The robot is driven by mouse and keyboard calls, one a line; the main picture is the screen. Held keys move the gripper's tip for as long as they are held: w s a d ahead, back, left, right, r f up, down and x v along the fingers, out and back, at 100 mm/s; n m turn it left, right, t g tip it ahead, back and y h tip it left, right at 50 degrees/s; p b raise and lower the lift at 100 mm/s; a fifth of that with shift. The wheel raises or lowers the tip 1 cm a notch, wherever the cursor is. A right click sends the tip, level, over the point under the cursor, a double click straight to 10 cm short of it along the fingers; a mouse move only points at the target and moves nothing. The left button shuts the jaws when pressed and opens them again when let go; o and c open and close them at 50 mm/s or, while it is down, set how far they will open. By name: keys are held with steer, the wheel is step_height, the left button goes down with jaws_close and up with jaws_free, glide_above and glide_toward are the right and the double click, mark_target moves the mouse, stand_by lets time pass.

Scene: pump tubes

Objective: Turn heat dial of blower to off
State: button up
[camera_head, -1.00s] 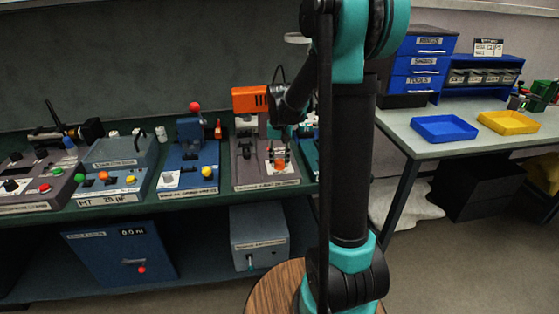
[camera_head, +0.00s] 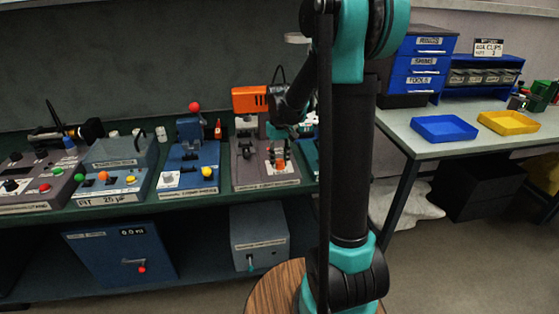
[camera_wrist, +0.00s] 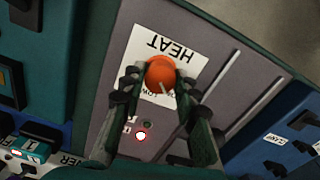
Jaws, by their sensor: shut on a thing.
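The blower (camera_head: 251,174) is a grey unit with an orange top (camera_head: 249,99) on the green bench. Its orange heat dial (camera_wrist: 160,73) sits on a white label reading HEAT, upside down in the wrist view, and shows small in the head view (camera_head: 281,165). LOW can be read beside the dial; the other setting is partly hidden. My gripper (camera_wrist: 159,80) is shut on the dial, with a finger on each side of it. In the head view my gripper (camera_head: 280,157) is over the blower's front panel.
A lit red lamp (camera_wrist: 141,136) is on the blower panel near the dial. A blue station with a yellow knob (camera_head: 207,173) stands left of the blower, and a teal device (camera_head: 311,155) is partly hidden behind my arm on the right.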

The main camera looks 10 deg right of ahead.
mark_target(280, 161)
steer(key=o, duration=1.2)
steer(key=shift+c, duration=0.2)
step_height(280, 161, up, 12)
steer(key=shift+s, duration=0.1)
steer(key=s+d+f+m+t, duration=0.1)
steer(key=s+d+f+t, duration=0.1)
steer(key=s+f, duration=0.6)
steer(key=s+d+f+m+t, duration=0.1)
steer(key=s+f, duration=0.6)
steer(key=s, duration=0.7)
steer(key=shift+d+f+t, duration=0.35)
steer(key=shift+d+t, duration=0.2)
steer(key=shift+t, duration=0.05)
